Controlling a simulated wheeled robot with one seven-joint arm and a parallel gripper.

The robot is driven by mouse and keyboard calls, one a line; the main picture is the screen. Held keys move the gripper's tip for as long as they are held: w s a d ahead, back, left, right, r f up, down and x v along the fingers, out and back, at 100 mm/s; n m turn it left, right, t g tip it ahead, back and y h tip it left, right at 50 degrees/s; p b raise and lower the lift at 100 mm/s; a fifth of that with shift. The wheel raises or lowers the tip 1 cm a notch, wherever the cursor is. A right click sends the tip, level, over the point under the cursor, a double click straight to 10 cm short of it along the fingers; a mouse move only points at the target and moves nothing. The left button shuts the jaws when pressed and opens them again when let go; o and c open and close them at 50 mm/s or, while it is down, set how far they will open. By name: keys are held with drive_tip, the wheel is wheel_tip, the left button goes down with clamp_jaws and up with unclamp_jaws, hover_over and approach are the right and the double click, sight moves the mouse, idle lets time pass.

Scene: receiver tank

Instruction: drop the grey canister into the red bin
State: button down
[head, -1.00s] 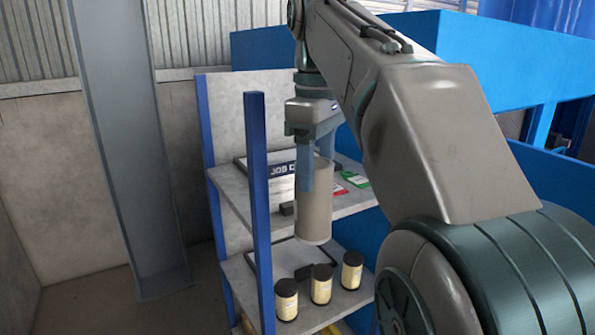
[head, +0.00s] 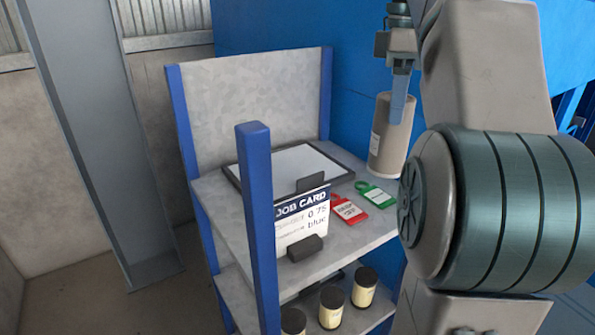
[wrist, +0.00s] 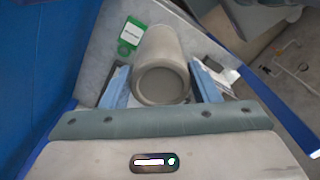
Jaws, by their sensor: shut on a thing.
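The grey canister (head: 391,138) is upright in my gripper (head: 401,100), at the right side of the shelf unit in the head view. My gripper's blue fingers are closed on the canister's upper part. In the wrist view the canister (wrist: 162,68) lies between the two blue fingers of my gripper (wrist: 163,85), its round end towards the camera. I cannot tell whether its base touches the shelf. I see no red bin in these frames.
The upper shelf (head: 352,232) holds a job card (head: 302,220), a dark-framed board (head: 290,168), a red tag (head: 347,209) and a green tag (head: 375,194). Several dark-lidded jars (head: 332,307) stand below. A blue post (head: 258,230) rises at the front. A grey column (head: 95,130) stands left.

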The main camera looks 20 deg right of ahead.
drive_tip(key=shift+s+a, duration=0.1)
drive_tip(key=shift+a, duration=0.2)
drive_tip(key=w+a+f+p, duration=0.1)
drive_tip(key=w+a+f, duration=0.2)
drive_tip(key=a+f, duration=0.7)
drive_tip(key=shift+a+f, duration=0.2)
drive_tip(key=shift+f, duration=0.2)
drive_tip(key=c, duration=0.5)
unclamp_jaws()
drive_tip(key=shift+s, duration=0.1)
